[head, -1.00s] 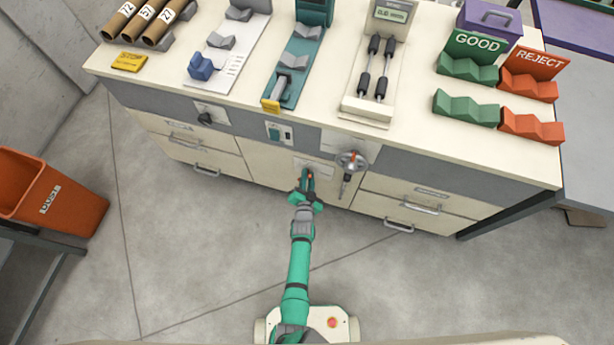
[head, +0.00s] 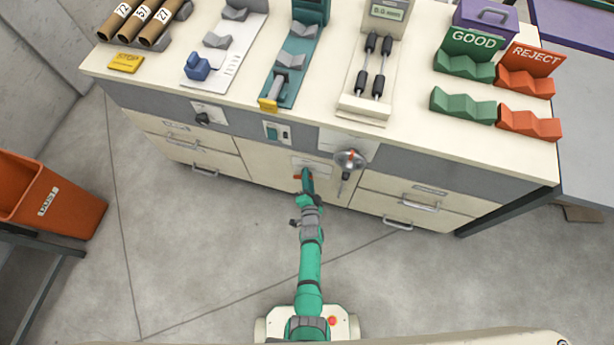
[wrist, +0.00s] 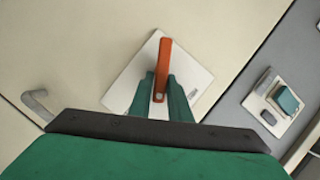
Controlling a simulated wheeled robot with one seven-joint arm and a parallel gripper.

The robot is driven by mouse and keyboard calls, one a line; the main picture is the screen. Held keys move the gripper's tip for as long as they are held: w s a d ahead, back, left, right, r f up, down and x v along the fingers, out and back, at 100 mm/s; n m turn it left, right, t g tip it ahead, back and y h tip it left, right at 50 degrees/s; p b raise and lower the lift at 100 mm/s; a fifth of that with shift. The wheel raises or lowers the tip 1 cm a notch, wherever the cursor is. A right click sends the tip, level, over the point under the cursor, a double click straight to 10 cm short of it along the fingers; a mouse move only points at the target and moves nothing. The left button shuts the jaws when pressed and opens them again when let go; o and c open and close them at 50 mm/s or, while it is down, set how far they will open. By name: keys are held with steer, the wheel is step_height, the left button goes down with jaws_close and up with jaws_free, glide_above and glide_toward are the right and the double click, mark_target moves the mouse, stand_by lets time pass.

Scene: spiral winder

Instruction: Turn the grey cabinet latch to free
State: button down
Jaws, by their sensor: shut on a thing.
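The cabinet latch is an orange-red lever (wrist: 162,68) on a pale square plate (wrist: 125,95) fixed to the cream cabinet front. In the wrist view the plate lies like a diamond and the lever runs upright in the picture, roughly along its diagonal. My gripper (wrist: 162,95) has its two green fingers closed on either side of the lever's near part. In the head view my gripper (head: 307,182) reaches the cabinet front below the worktop. The lever is mostly hidden there, with a little orange beside the fingers. I see no grey on the lever itself.
A switch box (head: 277,132) and a dark knob (head: 203,118) are up to the left. Drawer handles (head: 398,224) stick out at both sides. The floor in front is clear.

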steer(key=m+t, duration=0.1)
steer(key=m, duration=0.1)
steer(key=f+m+t+y, duration=0.1)
steer(key=m, duration=0.2)
steer(key=shift+d, duration=0.15)
steer(key=shift+f, duration=0.1)
stand_by(0.5)
steer(key=c, duration=1.7)
jaws_free()
steer(key=shift+s, duration=0.1)
steer(key=s, duration=1)
steer(key=shift+s+d, duration=0.3)
steer(key=shift+d, duration=0.1)
